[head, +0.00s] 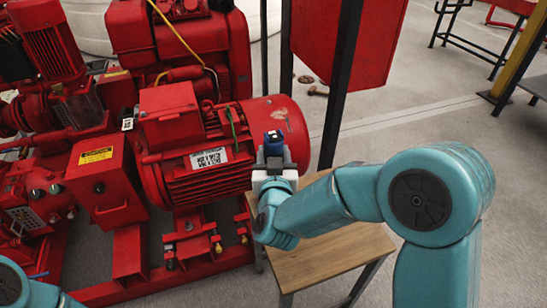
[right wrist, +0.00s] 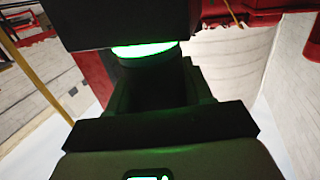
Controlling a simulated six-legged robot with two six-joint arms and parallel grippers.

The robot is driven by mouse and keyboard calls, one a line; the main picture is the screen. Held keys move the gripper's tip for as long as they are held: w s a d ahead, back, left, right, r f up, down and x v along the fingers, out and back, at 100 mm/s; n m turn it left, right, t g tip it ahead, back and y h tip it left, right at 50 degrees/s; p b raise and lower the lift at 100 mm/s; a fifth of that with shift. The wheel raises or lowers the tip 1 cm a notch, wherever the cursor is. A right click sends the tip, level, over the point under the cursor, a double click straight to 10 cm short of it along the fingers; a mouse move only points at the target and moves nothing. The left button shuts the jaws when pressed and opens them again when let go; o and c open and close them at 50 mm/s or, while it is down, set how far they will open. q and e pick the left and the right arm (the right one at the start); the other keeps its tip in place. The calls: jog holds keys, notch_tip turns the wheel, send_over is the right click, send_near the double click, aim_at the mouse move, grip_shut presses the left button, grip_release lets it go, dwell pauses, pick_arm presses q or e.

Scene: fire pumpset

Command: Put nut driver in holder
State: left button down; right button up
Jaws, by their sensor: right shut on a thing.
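The gripper is in front of the right end of the red motor, above the back of a wooden-topped table. In the right wrist view a dark block (right wrist: 130,22) with a bright green glow (right wrist: 146,50) under it fills the top, close to the jaws. The jaw area there is too dark to make out the grip. I cannot make out a holder. Only part of my left arm shows at the lower left; its gripper is out of view.
The red pumpset with its motor (head: 205,160) fills the left, close beside my right gripper. The wooden table (head: 335,255) below looks bare. A red panel (head: 345,35) on dark posts stands behind. Open concrete floor (head: 440,110) lies to the right.

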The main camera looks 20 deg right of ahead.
jog(key=o, duration=1.2)
jog(key=shift+c, duration=0.2)
jog(key=shift+r, duration=0.1)
jog(key=shift+s+a, duration=0.15)
jog(key=shift+s, duration=0.15)
jog(key=v, duration=1.1)
jog(key=shift+s, duration=0.25)
